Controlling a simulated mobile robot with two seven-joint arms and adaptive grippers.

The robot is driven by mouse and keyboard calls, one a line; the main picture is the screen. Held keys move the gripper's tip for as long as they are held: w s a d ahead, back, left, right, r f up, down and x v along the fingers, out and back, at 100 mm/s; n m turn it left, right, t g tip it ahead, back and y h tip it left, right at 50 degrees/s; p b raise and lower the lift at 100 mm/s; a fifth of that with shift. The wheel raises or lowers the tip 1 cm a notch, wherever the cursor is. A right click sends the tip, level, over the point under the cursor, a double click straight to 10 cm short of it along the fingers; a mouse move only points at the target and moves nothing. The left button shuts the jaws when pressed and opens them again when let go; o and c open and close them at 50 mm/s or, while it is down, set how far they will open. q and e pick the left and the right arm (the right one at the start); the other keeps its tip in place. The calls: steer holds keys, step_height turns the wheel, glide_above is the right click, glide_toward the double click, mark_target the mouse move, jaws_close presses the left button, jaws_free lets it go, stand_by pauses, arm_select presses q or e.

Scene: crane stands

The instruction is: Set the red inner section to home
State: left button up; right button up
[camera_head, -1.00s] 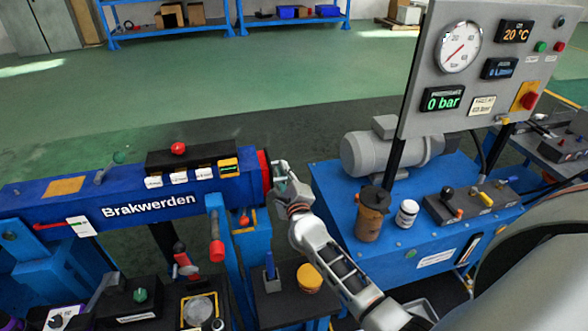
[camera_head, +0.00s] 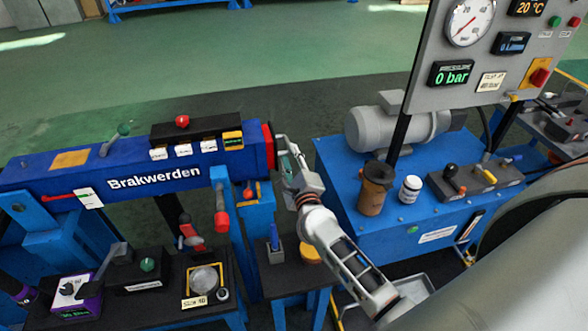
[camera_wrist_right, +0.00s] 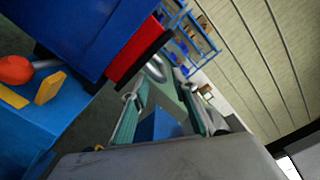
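The blue boom (camera_head: 130,172) lettered "Brakwerden" runs across the left of the head view. The red inner section (camera_head: 269,147) shows only as a short red band at its right end. In the wrist view the red section (camera_wrist_right: 132,57) pokes from the blue boom, with a dark end edge. My right gripper (camera_head: 285,152) is just right of that red end. My left gripper is not in view.
A blue hydraulic unit (camera_head: 340,215) with a grey motor (camera_head: 395,128) stands right of the gripper. Its panel display (camera_head: 451,74) reads 0 bar. Green floor behind is free.

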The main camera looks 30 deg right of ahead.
steer(key=v, duration=0.6)
steer(key=shift+s+a, duration=0.15)
steer(key=shift+r, duration=0.1)
